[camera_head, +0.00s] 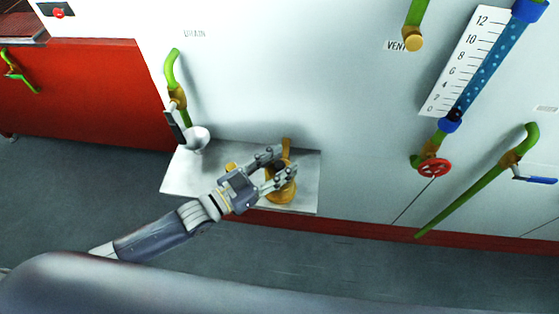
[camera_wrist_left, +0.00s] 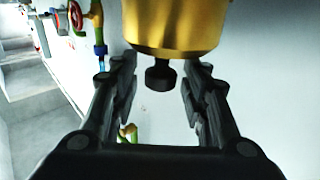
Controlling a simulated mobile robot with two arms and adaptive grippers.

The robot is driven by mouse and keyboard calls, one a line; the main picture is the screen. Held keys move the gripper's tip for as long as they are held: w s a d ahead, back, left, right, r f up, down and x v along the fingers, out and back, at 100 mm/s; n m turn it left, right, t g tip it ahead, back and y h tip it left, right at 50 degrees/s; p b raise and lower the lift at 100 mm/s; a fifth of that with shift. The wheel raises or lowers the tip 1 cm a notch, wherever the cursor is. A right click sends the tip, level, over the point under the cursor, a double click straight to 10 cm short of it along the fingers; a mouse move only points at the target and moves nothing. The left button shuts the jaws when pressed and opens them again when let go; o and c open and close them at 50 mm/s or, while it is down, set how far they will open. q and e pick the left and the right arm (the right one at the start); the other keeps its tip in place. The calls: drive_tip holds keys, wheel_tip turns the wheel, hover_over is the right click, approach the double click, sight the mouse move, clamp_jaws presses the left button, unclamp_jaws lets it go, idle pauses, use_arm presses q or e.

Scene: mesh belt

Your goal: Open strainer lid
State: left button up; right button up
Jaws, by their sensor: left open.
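The strainer is a brass-coloured body (camera_head: 286,196) on a light ledge low on the white wall in the head view. It fills the top of the left wrist view (camera_wrist_left: 175,25), with a dark knob (camera_wrist_left: 160,78) sticking out below it. My left gripper (camera_head: 284,165) is open, and its fingers reach over the brass body in the head view. In the left wrist view the fingers (camera_wrist_left: 158,72) stand on both sides of the knob, with gaps on each side. The fingers and hand hide part of the strainer in the head view. My right gripper is not in view.
The light ledge (camera_head: 190,175) juts from the wall. A green pipe with a valve and white cup (camera_head: 196,137) stands left of the strainer. A red handwheel (camera_head: 434,168) and a blue-handled valve (camera_head: 540,181) are at the right. The wall between is bare.

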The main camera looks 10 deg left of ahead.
use_arm(q)
clamp_jaws()
drive_tip(key=shift+w+r, duration=0.3)
drive_tip(key=shift+w, duration=0.1)
idle(0.4)
